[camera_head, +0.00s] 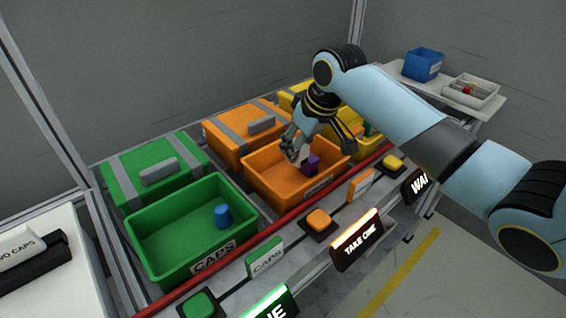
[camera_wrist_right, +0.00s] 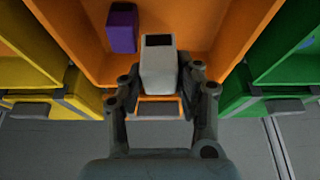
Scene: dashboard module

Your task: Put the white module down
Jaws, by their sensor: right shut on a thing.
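The white module (camera_wrist_right: 158,66) is a small pale block with a dark window on its end. My right gripper (camera_wrist_right: 160,95) is shut on it, with a finger on each side. In the head view my right gripper (camera_head: 300,148) reaches down into the orange bin (camera_head: 262,183), and the module (camera_head: 304,157) shows only as a small pale patch by the fingers. A purple block (camera_head: 311,165) lies in the orange bin close to the module; it also shows in the right wrist view (camera_wrist_right: 122,30). I cannot tell whether the module touches the bin floor. My left gripper is not in view.
A green bin (camera_head: 165,268) with a blue cylinder (camera_head: 223,216) stands left of the orange bin. Yellow bins (camera_head: 362,146) stand to its right. Lidded boxes (camera_head: 240,133) stand behind. A red rail (camera_head: 300,210) runs along the front, with lit signs below it.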

